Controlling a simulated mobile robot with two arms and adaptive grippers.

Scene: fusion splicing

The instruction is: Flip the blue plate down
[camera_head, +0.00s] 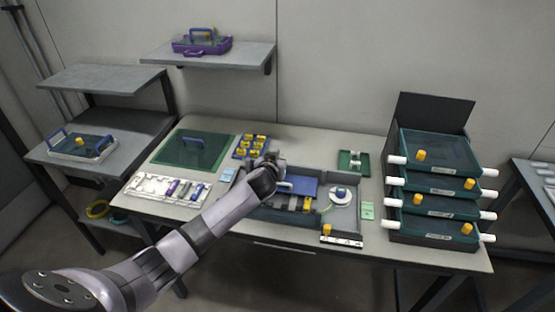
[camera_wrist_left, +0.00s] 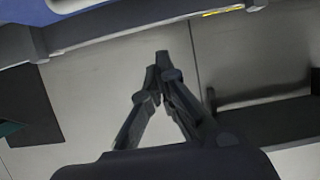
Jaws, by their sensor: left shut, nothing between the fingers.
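The blue plate (camera_head: 304,187) sits over the left part of the grey splicing box in the middle of the table. I cannot tell whether it lies flat or is tilted. My left gripper (camera_head: 275,158) is at the plate's left back corner, and my forearm covers part of the box. In the left wrist view my left gripper (camera_wrist_left: 162,62) is shut and empty, with its fingertips together. A blue surface (camera_wrist_left: 70,5), likely the plate, shows at the upper left there, apart from the fingertips. My right gripper is not in view.
A green mat (camera_head: 180,150), a yellow-capped rack (camera_head: 246,148) and a white tool tray (camera_head: 160,188) lie left of the box. Stacked dark green trays (camera_head: 435,205) stand on the right. A small green tray (camera_head: 353,163) is behind the box.

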